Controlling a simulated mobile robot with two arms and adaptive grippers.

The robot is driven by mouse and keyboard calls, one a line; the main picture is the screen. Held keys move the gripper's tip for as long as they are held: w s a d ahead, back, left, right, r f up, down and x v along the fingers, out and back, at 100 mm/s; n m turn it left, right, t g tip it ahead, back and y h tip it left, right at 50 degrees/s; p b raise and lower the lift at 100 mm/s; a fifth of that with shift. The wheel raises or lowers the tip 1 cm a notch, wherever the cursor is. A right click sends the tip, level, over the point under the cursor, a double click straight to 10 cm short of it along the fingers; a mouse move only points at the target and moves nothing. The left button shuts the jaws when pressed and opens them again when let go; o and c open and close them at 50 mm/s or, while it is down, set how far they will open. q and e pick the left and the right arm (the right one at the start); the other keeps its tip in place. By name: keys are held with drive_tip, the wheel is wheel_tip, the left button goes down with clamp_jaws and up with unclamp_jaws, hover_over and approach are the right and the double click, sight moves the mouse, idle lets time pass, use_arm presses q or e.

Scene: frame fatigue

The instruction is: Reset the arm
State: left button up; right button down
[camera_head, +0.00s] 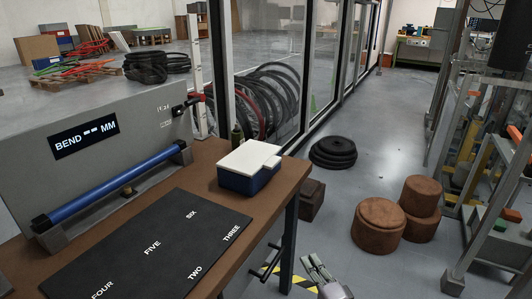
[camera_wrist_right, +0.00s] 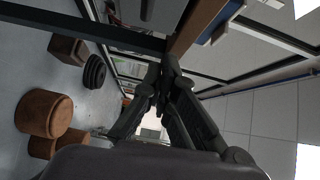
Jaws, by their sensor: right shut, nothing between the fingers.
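My right gripper (camera_head: 314,262) shows at the bottom of the head view, to the right of the workbench and over the floor. In the right wrist view its dark fingers (camera_wrist_right: 165,70) come together, shut, with nothing seen between them. It appears clear of the brown workbench (camera_head: 292,172), whose edge shows at the top of the wrist view. My left gripper is in neither view.
On the bench are a grey machine with a BEND display (camera_head: 85,142), a blue bar (camera_head: 115,186), a black numbered mat (camera_head: 150,250) and a blue box with white lid (camera_head: 250,165). Brown round blocks (camera_head: 378,226) and black discs (camera_head: 333,152) stand on the floor.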

drive_tip(key=s+a+f+n+g, duration=0.1)
drive_tip(key=s+f+n+g, duration=0.7)
drive_tip(key=f, duration=0.5)
drive_tip(key=s+f+n+g, duration=0.3)
drive_tip(key=s+f+n, duration=0.2)
drive_tip(key=s+f, duration=0.75)
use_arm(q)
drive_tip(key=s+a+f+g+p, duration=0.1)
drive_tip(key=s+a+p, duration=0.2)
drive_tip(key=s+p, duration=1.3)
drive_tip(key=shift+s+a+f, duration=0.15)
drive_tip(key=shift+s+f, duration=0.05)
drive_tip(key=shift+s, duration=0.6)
use_arm(e)
drive_tip(key=s+d+f+n+g+h, duration=0.1)
drive_tip(key=s+d+f, duration=0.1)
drive_tip(key=s, duration=0.7)
drive_tip(key=s+d+f+n+g+h, duration=0.1)
drive_tip(key=s+d+f+n+g, duration=0.1)
drive_tip(key=s, duration=0.7)
drive_tip(key=s+d+f+n+g+h, duration=0.1)
drive_tip(key=s+d+f, duration=0.3)
drive_tip(key=s, duration=0.5)
drive_tip(key=shift+s+d+f+n+g+h, duration=0.2)
drive_tip(key=shift+f+n+g+h, duration=0.15)
drive_tip(key=shift+f+g, duration=0.35)
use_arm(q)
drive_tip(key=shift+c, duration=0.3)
